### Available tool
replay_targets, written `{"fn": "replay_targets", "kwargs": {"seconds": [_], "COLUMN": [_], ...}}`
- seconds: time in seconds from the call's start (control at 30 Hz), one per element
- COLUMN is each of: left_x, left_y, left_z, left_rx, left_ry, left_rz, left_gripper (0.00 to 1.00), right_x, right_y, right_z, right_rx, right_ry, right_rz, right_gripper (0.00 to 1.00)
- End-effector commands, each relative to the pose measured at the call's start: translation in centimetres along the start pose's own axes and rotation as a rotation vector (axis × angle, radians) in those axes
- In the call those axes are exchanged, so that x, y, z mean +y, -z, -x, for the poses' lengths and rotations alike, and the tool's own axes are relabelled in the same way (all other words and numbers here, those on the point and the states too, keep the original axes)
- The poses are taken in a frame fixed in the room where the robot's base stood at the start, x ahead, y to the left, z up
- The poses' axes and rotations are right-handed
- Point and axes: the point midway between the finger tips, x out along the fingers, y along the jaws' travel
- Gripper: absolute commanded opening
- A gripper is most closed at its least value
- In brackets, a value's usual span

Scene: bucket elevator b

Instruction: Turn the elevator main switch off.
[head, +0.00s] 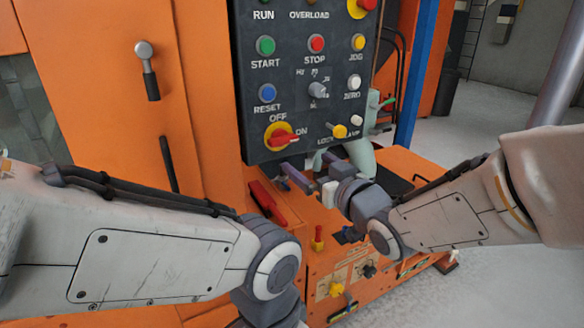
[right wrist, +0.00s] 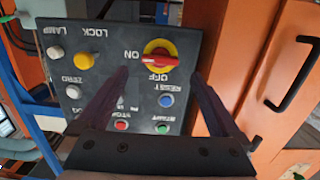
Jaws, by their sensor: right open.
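The main switch (head: 280,137) is a red handle on a yellow disc at the lower left of the black control panel (head: 256,90). In the head view its handle points right, toward the ON label; OFF is printed above it. My right gripper (head: 301,167) is open and empty, just below the switch in the head view. In the upside-down right wrist view the switch (right wrist: 158,60) shows just beyond and between the two fingertips (right wrist: 161,74). It looks apart from both fingers. My left arm shows in the head view, but its gripper is out of frame.
Near the switch are the blue RESET button (head: 267,93), the yellow LOCK knob (head: 339,131) and a grey selector (head: 317,90). A red lever (head: 268,203) and a small red-topped knob (head: 318,238) stand below the panel. An orange cabinet (head: 110,90) fills the left.

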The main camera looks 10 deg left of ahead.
Motion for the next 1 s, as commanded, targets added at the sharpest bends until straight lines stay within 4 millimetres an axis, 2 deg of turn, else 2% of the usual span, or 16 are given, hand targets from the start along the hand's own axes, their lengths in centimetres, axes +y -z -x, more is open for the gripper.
{"fn": "replay_targets", "kwargs": {"seconds": [0.03, 0.27, 0.6, 0.73, 1.0], "left_x": [-0.1, -0.1, 0.0, 0.0, 0.0], "left_y": [0.0, 0.0, 0.0, 0.0, 0.0], "left_z": [-1.1, -1.0, -0.5, -0.3, -0.2], "left_rx": [0.001, 0.001, 0.001, 0.001, 0.001], "left_ry": [0.000, 0.000, 0.000, 0.000, 0.000], "left_rz": [0.000, 0.000, 0.000, 0.000, 0.000], "left_gripper": [0.00, 0.00, 0.00, 0.00, 0.00], "right_x": [0.1, 0.0, -0.1, -0.2, -0.1], "right_y": [-0.5, 0.6, 1.1, 1.2, 1.3], "right_z": [-0.2, -1.5, -7.6, -9.4, -10.8], "right_rx": [0.035, 0.085, 0.082, 0.083, 0.083], "right_ry": [0.007, 0.023, 0.022, 0.022, 0.021], "right_rz": [0.000, 0.000, 0.000, 0.001, 0.000], "right_gripper": [1.00, 1.00, 1.00, 1.00, 1.00]}}
